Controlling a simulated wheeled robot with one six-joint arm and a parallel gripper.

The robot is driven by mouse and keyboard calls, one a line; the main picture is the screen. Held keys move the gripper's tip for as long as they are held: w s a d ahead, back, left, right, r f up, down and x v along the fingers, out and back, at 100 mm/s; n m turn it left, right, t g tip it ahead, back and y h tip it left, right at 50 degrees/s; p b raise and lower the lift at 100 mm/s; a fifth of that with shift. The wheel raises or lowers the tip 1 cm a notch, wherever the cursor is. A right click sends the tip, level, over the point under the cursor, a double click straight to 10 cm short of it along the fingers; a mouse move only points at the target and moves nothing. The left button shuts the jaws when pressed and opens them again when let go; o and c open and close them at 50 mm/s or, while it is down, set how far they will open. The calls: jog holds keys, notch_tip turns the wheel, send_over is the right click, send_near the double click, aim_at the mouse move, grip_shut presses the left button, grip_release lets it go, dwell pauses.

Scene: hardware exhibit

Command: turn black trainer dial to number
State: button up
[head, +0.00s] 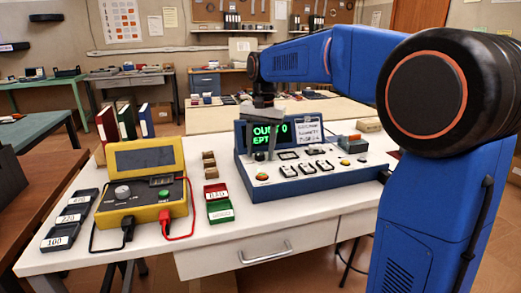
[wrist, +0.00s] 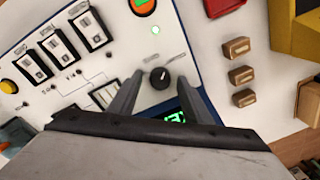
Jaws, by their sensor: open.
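The trainer (head: 345,178) is a blue-edged console with a white sloped panel, standing on the white table. Its black dial (wrist: 159,77) is a small round knob with a light pointer mark, seen clearly in the wrist view. My gripper (wrist: 160,84) is open, with one finger on each side of the dial and apart from it. In the head view my gripper (head: 265,150) hangs over the left part of the panel and hides the dial. The green display (head: 268,131) shows text including "OU" and "0", partly covered by my gripper.
A yellow meter (head: 147,178) with black and red leads stands to the left. Red and green boxes (head: 217,203) and small brown blocks (head: 209,164) lie between it and the trainer.

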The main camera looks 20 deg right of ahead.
jog(key=shift+c, duration=0.2)
jog(key=c, duration=1)
jog(key=shift+n, duration=0.4)
jog(key=n, duration=0.3)
jog(key=shift+w+n, duration=0.1)
jog(key=shift+n, duration=0.3)
jog(key=n, duration=0.4)
jog(key=shift+n, duration=0.3)
jog(key=n, duration=0.4)
jog(key=shift+a+g, duration=0.1)
jog(key=shift+g, duration=0.3)
jog(key=n, duration=0.4)
jog(key=shift+n, duration=0.3)
